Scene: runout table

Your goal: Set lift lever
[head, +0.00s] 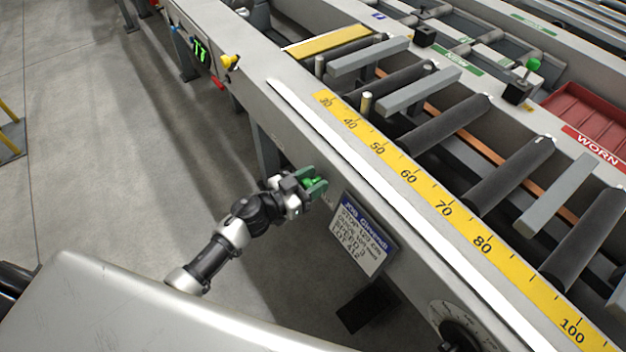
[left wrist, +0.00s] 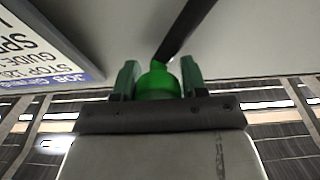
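The lift lever has a bright green knob (head: 314,182) on the near side of the runout table's frame, below the yellow scale. In the left wrist view the knob (left wrist: 158,84) sits between my fingers, and its dark bar (left wrist: 186,30) runs up and to the right. My left gripper (head: 316,184) has dark green fingers; in the left wrist view the gripper (left wrist: 159,82) has one finger on each side of the knob, with no clear gap. The fingers partly hide the knob in the head view. My right gripper is not in view.
A job card (head: 361,233) hangs right of the lever; it also shows in the left wrist view (left wrist: 40,50). A dial (head: 458,330) is at the lower right. A yellow scale (head: 440,205), rollers (head: 450,122) and a red bin (head: 585,118) lie above.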

